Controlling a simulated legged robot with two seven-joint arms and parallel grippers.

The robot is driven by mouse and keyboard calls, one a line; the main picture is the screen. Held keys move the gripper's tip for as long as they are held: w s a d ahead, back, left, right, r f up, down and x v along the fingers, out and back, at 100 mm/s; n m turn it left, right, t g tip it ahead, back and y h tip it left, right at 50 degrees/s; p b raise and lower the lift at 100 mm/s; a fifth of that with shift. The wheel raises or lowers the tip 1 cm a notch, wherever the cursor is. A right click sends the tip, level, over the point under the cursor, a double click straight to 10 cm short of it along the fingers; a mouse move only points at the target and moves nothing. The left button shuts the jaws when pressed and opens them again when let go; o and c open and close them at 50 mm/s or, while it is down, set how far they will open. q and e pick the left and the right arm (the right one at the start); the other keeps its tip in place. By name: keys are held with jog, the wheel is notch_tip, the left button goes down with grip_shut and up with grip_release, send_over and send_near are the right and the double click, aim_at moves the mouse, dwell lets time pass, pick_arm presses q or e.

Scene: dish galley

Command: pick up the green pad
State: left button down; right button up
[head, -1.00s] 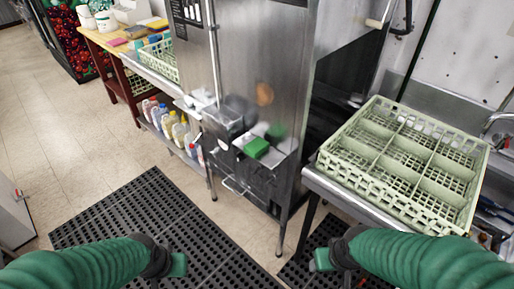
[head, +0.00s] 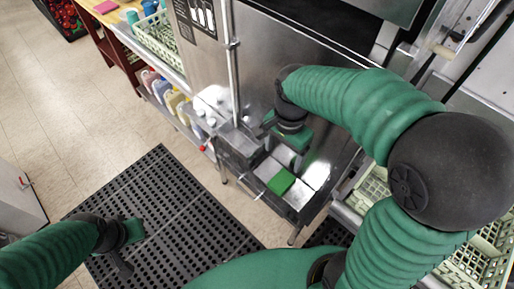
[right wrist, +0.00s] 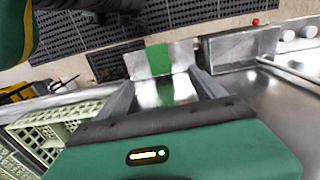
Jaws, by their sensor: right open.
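The green pad (head: 281,181) lies flat on a small metal ledge (head: 262,172) at the front of the steel dish machine. In the right wrist view the pad (right wrist: 158,58) shows just beyond and between my fingers. My right gripper (head: 297,158) is open and empty, above and slightly behind the pad in the head view, apart from it. Its two fingers also show in the right wrist view (right wrist: 163,88). My left gripper (head: 128,246) hangs over the black floor mat at lower left, far from the pad; its jaw opening is unclear.
The steel dish machine (head: 262,60) stands behind the ledge. A metal box (head: 238,145) adjoins the ledge on its left. A pale green rack (head: 372,190) is partly hidden behind my right arm. Bottles (head: 172,98) stand on a low shelf at left. The black mat (head: 180,225) is clear.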

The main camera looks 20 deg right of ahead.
jog(key=f, duration=0.2)
jog(key=s+f, duration=0.1)
jog(key=f, duration=0.2)
jog(key=s+a+f, duration=0.1)
jog(key=f, duration=0.1)
jog(key=shift+s+f, duration=0.1)
jog(key=shift+f, duration=0.1)
send_over(280, 182)
jog(key=f, duration=0.2)
jog(key=a+f, duration=0.1)
jog(key=f, duration=0.3)
jog(key=d+f, duration=0.1)
jog(key=f, duration=0.1)
jog(key=shift+s+d+f, duration=0.15)
jog(key=shift+d+f, duration=0.05)
jog(key=shift+f, duration=0.15)
jog(key=shift+a, duration=0.25)
jog(key=shift+w+a, duration=0.2)
jog(key=c, duration=0.4)
jog(key=shift+s, duration=0.1)
jog(key=c, duration=0.5)
pick_arm(q)
jog(key=shift+s+a+r, duration=0.1)
jog(key=shift+s+r, duration=0.4)
jog(key=shift+s, duration=0.2)
pick_arm(e)
jog(key=shift+d, duration=0.25)
jog(key=c, duration=0.5)
